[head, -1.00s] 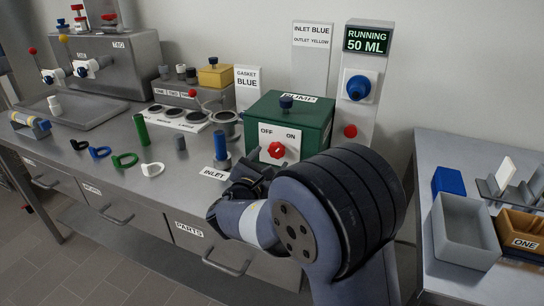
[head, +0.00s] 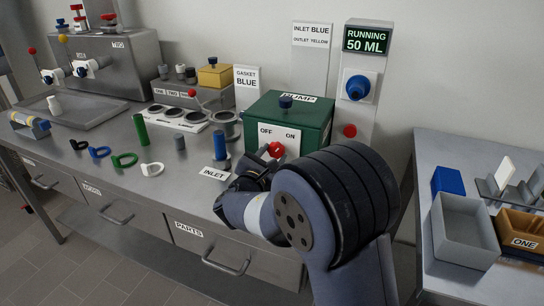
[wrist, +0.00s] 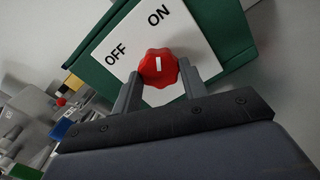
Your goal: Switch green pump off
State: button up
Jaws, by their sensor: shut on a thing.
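The green pump (head: 290,115) stands on the bench with a white OFF/ON plate on its front. Its red knob (wrist: 158,68) sits between my gripper's (wrist: 156,80) two fingers, which are shut on it. The knob's white mark lines up towards the word ON in the wrist view. In the head view the knob (head: 276,149) is partly covered by my gripper (head: 262,160). The display (head: 367,39) above reads RUNNING 50 ML.
A blue cylinder (head: 221,142) and the INLET label (head: 214,173) are just left of my gripper. A blue knob (head: 358,87) and a red button (head: 349,131) are on the wall panel. A side table (head: 424,150) with bins stands at right.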

jog(key=shift+c, duration=0.8)
jog(key=shift+n, duration=0.3)
jog(key=shift+r+n+p, duration=0.15)
jog(key=shift+n+p, duration=0.65)
jog(key=shift+p, duration=0.15)
jog(key=n+p, duration=0.3)
jog(key=n, duration=0.1)
jog(key=shift+d+n, duration=0.1)
jog(key=shift+n, duration=0.2)
jog(key=n+p, duration=0.3)
jog(key=shift+n, duration=0.3)
jog(key=shift+n+p, duration=1.3)
jog(key=shift+n, duration=0.6)
